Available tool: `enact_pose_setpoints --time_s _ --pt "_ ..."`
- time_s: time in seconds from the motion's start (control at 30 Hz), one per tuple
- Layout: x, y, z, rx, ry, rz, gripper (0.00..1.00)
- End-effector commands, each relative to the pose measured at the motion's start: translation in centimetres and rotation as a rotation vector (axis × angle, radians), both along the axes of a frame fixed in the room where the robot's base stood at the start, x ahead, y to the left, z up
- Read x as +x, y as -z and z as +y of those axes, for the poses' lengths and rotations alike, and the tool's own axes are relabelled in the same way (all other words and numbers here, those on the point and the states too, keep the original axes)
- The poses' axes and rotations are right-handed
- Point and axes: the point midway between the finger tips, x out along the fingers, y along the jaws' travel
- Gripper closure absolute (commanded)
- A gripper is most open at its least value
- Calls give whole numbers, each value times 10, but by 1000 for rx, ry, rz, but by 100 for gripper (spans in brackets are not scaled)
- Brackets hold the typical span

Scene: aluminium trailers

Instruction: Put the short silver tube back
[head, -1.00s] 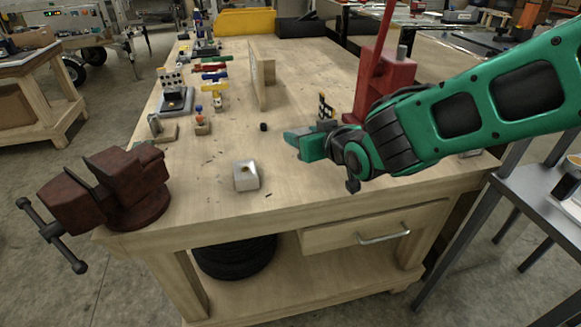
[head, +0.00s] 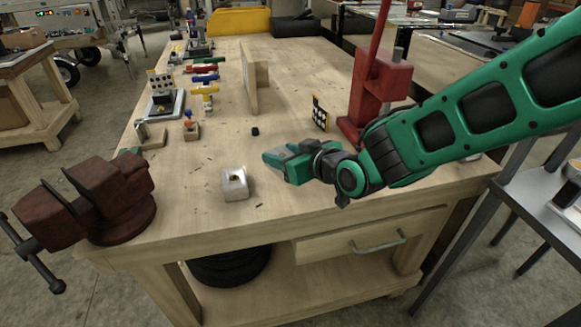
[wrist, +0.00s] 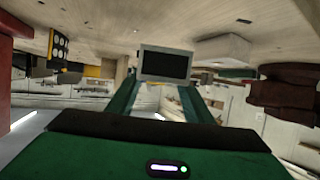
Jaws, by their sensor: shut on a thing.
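My gripper (head: 272,158) is low over the workbench, right of a silver block with a hole in its top (head: 235,184). In the wrist view, the green fingers of my gripper (wrist: 165,88) are shut on a silver-rimmed thing with a dark rectangular face (wrist: 165,64). It looks like the short silver tube seen end-on. The silver block also shows in the wrist view (wrist: 222,48), apart from the held tube.
A dark red vise (head: 115,195) stands at the bench's front left corner. A small black piece (head: 255,131) lies mid-bench. An upright wooden board (head: 250,80) stands farther back.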

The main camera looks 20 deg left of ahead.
Motion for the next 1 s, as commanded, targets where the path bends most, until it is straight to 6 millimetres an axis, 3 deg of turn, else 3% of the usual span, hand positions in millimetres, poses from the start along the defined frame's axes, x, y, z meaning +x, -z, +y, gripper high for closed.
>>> enact_pose_setpoints --time_s 0.17,0.33,0.57,0.93,0.97,1.0 --pt "14 9 -7 0 1 0 83" --pt "15 19 -8 -1 -1 1 83" --pt "15 48 -8 -1 -1 1 83" --pt "15 52 -8 1 0 -1 83" --pt "15 53 -8 -1 0 -1 51" --pt "15 52 -8 0 0 -1 42"
